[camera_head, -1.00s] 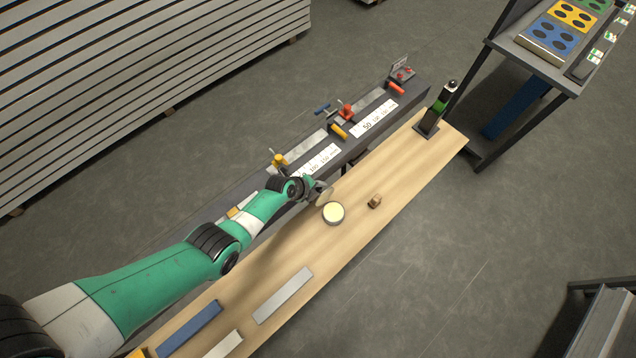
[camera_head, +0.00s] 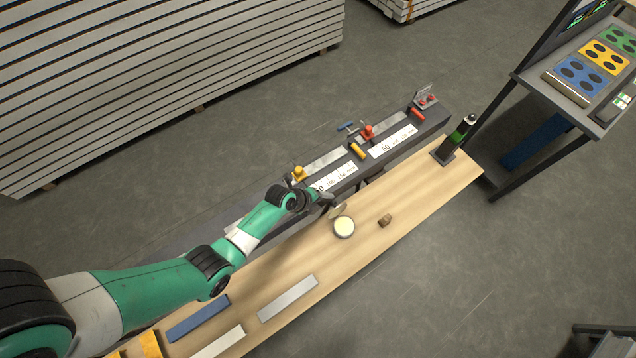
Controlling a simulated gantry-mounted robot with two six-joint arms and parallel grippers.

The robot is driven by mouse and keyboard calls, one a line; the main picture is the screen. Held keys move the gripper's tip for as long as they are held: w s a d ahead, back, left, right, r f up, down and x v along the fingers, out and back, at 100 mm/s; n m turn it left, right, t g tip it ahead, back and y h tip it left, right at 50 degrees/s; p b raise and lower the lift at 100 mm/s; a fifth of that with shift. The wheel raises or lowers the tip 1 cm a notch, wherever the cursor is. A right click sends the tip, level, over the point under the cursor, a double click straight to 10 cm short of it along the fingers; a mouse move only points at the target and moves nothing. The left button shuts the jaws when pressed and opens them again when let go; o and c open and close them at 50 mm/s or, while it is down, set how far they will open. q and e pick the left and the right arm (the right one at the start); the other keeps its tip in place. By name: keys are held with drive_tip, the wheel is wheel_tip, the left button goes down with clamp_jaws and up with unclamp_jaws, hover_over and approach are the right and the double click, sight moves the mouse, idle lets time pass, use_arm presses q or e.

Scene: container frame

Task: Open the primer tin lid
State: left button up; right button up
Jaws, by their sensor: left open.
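The primer tin (camera_head: 344,229) is a small round tin on the wooden bench, its pale cream inside facing up. Its tan lid (camera_head: 338,211) stands tilted up at the tin's far edge, so the tin is open. My left gripper (camera_head: 326,199) is open just behind and left of the raised lid. It is too small to tell whether a finger touches the lid. My right gripper is not in view.
A small brown block (camera_head: 385,220) lies right of the tin. A black and green bottle-like device (camera_head: 456,140) stands at the bench's far end. A blue bar (camera_head: 198,318) and a grey bar (camera_head: 288,298) lie nearer. A dark rail with clamps (camera_head: 400,146) runs behind.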

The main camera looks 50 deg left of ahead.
use_arm(q)
drive_tip(key=shift+p+v, duration=0.35)
drive_tip(key=shift+v, duration=1.3)
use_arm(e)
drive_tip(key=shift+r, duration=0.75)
